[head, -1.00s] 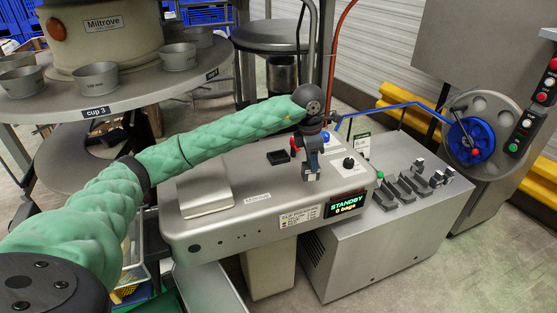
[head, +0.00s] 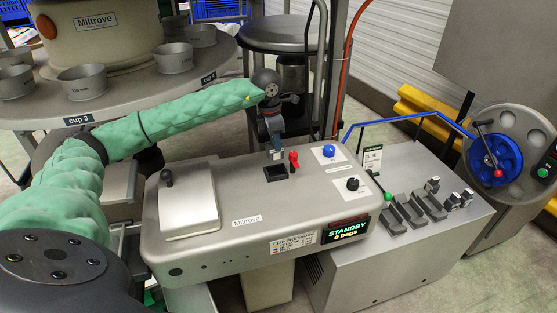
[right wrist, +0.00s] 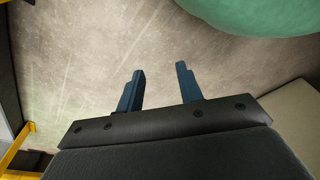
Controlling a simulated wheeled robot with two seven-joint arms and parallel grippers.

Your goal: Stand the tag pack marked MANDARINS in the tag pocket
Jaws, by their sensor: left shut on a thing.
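My left gripper (head: 276,148) comes in over the machine top, pointing down, with its jaws shut on a small pale thing, probably the tag pack. It is mostly hidden between the fingers, and no MANDARINS marking can be read. The tag pocket appears to be the small black open box (head: 276,173) on the steel machine top (head: 240,238). The gripper's tips are just above and at the back edge of this box; whether the held thing has entered it I cannot tell. My right gripper (right wrist: 160,85) is open and empty in the right wrist view, above bare floor.
A red lever (head: 293,160) stands close right of the box. A blue button (head: 329,151), a black knob (head: 352,184) and a STANDBY display (head: 348,230) are further right. A hinged cover (head: 188,205) lies left. The round cup table (head: 120,102) is behind my left arm.

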